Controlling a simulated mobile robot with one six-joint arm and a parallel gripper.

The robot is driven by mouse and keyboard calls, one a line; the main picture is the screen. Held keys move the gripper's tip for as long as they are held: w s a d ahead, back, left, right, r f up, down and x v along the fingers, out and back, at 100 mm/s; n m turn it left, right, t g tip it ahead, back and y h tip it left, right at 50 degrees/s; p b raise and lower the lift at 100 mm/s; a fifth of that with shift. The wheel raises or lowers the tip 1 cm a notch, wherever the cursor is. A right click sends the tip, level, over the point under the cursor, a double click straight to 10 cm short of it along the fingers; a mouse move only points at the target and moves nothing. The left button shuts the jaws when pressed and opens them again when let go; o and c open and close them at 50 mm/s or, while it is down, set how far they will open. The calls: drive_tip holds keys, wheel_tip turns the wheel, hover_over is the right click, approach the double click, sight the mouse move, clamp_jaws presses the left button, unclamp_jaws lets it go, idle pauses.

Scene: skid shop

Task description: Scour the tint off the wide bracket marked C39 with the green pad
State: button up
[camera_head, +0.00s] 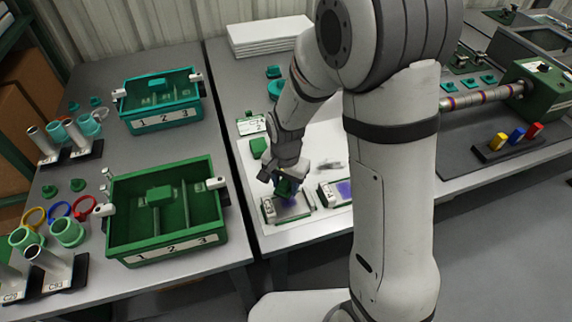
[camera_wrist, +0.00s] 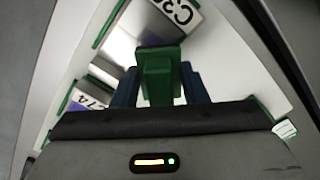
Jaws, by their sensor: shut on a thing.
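My gripper (camera_head: 284,187) is shut on the green pad, which shows between the dark blue fingers in the wrist view (camera_wrist: 160,75). It is low over the left bracket (camera_head: 270,209) on the white work surface. A purple patch shows on that bracket close to the pad. In the wrist view, a bracket with a label reading "C3" (camera_wrist: 178,12) lies just beyond the pad; its last character is cut off. I cannot tell whether pad and bracket touch. A second bracket with a purple patch (camera_head: 343,190) lies to the right in the head view.
A second label (camera_wrist: 88,101) shows at lower left in the wrist view. A green block (camera_head: 258,146) and a label card (camera_head: 251,125) lie behind the brackets. Green (camera_head: 122,222) and teal (camera_head: 130,114) divided bins stand on the left table. My arm hides part of the work surface.

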drive_tip(key=shift+w+r+p, duration=0.2)
drive_tip(key=shift+r+p, duration=0.3)
drive_tip(key=shift+r, duration=0.4)
drive_tip(key=shift+s+r+p, duration=0.1)
drive_tip(key=shift+r+p, duration=1.1)
drive_tip(key=shift+r, duration=0.5)
drive_tip(key=shift+f, duration=0.1)
